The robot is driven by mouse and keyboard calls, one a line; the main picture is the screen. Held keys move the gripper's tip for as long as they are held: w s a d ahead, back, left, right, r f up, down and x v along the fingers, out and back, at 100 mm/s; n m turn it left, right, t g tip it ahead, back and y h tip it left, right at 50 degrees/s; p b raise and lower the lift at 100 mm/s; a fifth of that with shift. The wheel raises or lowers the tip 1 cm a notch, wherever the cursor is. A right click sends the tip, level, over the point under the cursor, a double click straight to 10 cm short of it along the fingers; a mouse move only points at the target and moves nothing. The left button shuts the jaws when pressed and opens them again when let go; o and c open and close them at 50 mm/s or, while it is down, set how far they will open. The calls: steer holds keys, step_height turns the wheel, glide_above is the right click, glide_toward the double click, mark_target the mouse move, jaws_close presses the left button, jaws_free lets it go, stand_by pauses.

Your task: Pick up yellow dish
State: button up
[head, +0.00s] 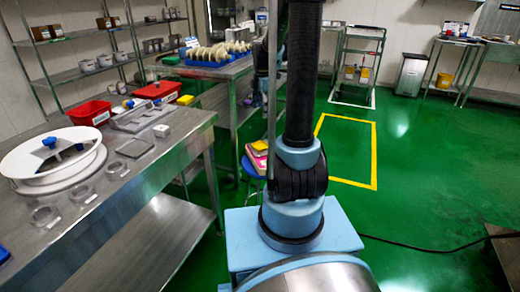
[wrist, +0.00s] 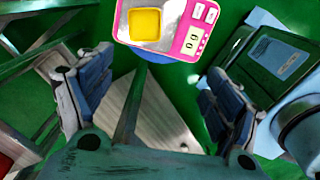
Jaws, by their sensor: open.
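The yellow dish (wrist: 145,24) is a small square dish. It rests on a pink and white scale (wrist: 192,42) at the top of the wrist view. In the head view the yellow dish (head: 260,146) and the pink scale (head: 257,161) sit on a blue stool (head: 252,181), left of my arm. My gripper (wrist: 156,72) is open, with its two blue-padded fingers wide apart and nothing between them. The dish lies ahead of the fingertips, apart from them.
A steel table (head: 150,185) on the left bears a white round machine part, red bins (head: 90,112) and clear dishes. Another table behind holds a blue tray (head: 205,70) of several discs. Table legs stand close to the stool. Green floor is open at right.

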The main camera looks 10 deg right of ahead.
steer(key=w+f+n, duration=0.3)
steer(key=w, duration=0.1)
glide_above(261, 147)
step_height(261, 147, down, 12)
steer(key=shift+a+r, duration=0.1)
steer(key=shift+a, duration=0.05)
steer(key=shift+w+f, duration=0.2)
steer(key=shift+f, duration=2.4)
